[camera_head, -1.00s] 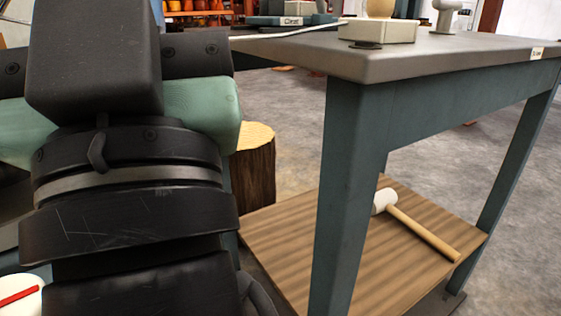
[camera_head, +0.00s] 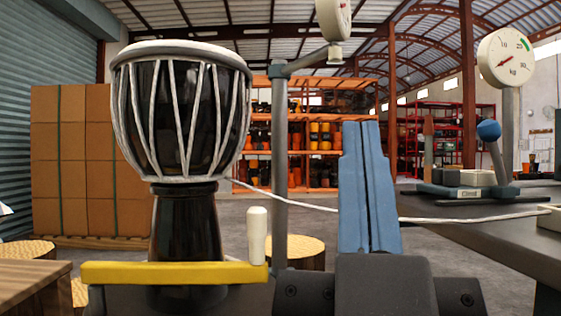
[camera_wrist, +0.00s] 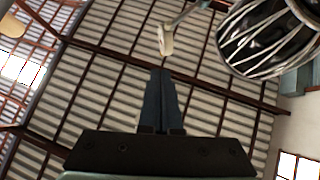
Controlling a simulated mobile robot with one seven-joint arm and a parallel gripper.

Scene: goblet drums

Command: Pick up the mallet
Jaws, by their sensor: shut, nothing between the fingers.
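The mallet is not in the head view or the wrist view now. My gripper (camera_head: 362,130) points upward in the head view, its two blue fingers side by side with nothing between them. In the wrist view my gripper (camera_wrist: 161,76) is also shut and empty, aimed at the roof. The workbench (camera_head: 490,220) shows only in part at the right edge of the head view; its lower shelf is out of view.
A black goblet drum (camera_head: 180,120) with white cords stands left of my gripper, behind a yellow bar (camera_head: 175,272). A grey post (camera_head: 280,170) rises between them. A dial scale (camera_head: 505,60) and a blue-knobbed lever (camera_head: 489,131) stand at the right. Stacked boxes (camera_head: 85,165) stand behind.

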